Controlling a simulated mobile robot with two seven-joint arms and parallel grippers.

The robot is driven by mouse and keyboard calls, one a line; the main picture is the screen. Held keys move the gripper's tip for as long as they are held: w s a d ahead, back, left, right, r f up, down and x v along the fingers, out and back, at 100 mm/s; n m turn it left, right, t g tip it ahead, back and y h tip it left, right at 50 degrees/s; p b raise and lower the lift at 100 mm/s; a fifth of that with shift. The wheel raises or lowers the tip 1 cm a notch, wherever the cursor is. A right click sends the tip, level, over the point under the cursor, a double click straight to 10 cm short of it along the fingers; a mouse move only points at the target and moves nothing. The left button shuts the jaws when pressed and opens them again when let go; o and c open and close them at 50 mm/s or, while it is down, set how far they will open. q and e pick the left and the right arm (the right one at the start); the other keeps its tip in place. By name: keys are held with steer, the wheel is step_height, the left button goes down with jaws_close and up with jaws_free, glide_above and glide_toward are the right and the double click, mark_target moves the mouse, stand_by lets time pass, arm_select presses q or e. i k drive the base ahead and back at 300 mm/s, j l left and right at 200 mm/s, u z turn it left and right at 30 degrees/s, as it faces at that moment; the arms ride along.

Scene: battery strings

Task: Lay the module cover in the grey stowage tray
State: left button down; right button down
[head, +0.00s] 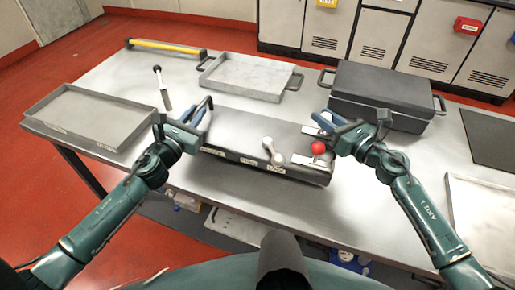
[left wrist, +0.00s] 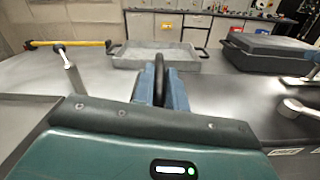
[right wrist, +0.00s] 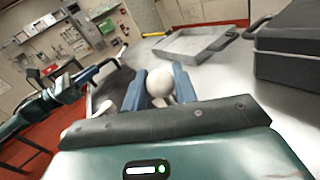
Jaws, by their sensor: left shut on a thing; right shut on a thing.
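The long dark grey module cover (head: 245,128) lies in the middle of the bench, with pale labels along its front edge. My left gripper (head: 199,114) is shut on a black arched handle at its left end; the handle (left wrist: 159,80) stands between the fingers in the left wrist view. My right gripper (head: 324,121) is at the right end, by a pale plate. In the right wrist view a pale round knob (right wrist: 160,81) sits between its fingers; its lower part is hidden. A wide grey tray (head: 88,118) lies empty at the left.
A lighter grey tray with handles (head: 246,78) stands empty behind the cover. A black case (head: 382,92) is behind right. A red ball knob (head: 318,148) and pale lever (head: 272,152) are at the cover's right. A pale-handled tool (head: 162,90) and yellow bar (head: 165,46) are behind left.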

mark_target(89, 116)
steer(key=i+j, duration=0.1)
steer(key=j, duration=1.15)
steer(key=i+j, duration=0.15)
steer(key=j, duration=0.45)
steer(key=i+j, duration=0.1)
steer(key=j, duration=0.55)
steer(key=i+j, duration=0.1)
steer(key=j, duration=0.5)
